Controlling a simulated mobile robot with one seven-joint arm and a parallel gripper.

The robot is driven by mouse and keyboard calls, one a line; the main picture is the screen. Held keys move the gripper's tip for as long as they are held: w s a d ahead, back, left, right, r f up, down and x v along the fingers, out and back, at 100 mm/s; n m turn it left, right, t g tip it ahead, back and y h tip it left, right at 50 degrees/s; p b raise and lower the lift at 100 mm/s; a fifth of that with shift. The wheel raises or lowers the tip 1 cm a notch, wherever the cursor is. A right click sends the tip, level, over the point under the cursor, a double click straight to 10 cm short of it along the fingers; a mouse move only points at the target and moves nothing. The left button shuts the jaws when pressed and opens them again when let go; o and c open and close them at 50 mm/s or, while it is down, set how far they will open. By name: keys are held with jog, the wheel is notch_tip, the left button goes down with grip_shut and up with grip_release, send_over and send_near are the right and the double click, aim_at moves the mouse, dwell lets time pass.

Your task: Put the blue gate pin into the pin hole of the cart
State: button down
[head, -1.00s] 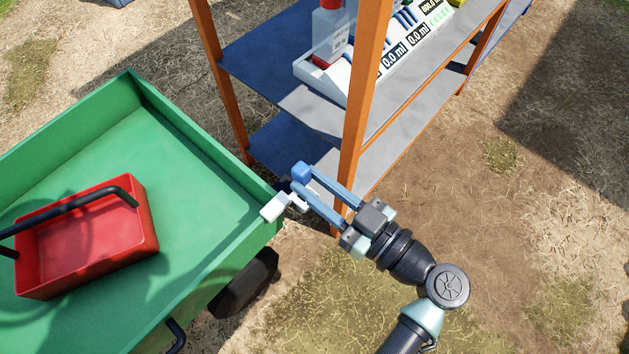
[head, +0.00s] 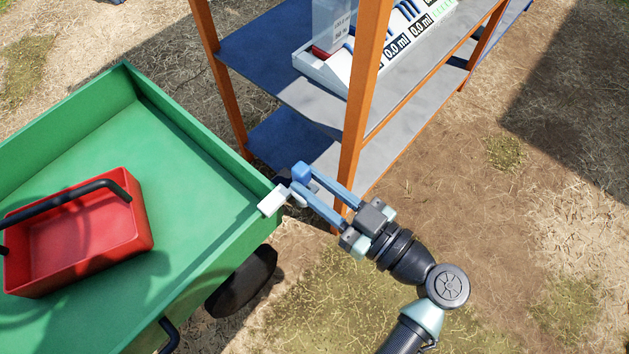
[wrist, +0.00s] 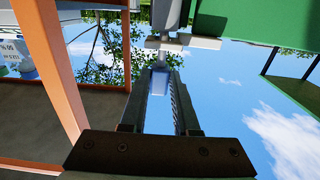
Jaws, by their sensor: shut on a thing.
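The blue gate pin (head: 301,173) shows as a blue block between the fingertips of my gripper (head: 306,183), which is shut on it. In the wrist view a pale blue block, the pin (wrist: 160,83), sits between the two fingers. The green cart (head: 205,215) stands at the left. A white bracket (head: 272,201) sticks out from its near right corner, just left of my fingertips. The pin hole itself cannot be made out. Whether the pin touches the bracket is unclear; its lower part is hidden.
A red basket (head: 80,240) with a black handle lies in the cart bed. An orange-framed shelf (head: 355,140) stands close behind my gripper, with a white tray of instruments (head: 322,70) on it. Open ground (head: 545,240) lies at the right.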

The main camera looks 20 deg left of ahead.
jog(key=shift+f+b, duration=1)
jog(key=shift+f, duration=0.1)
jog(key=c, duration=0.6)
grip_release()
jog(key=p+v, duration=0.3)
jog(key=v, duration=1)
jog(key=shift+w, duration=0.1)
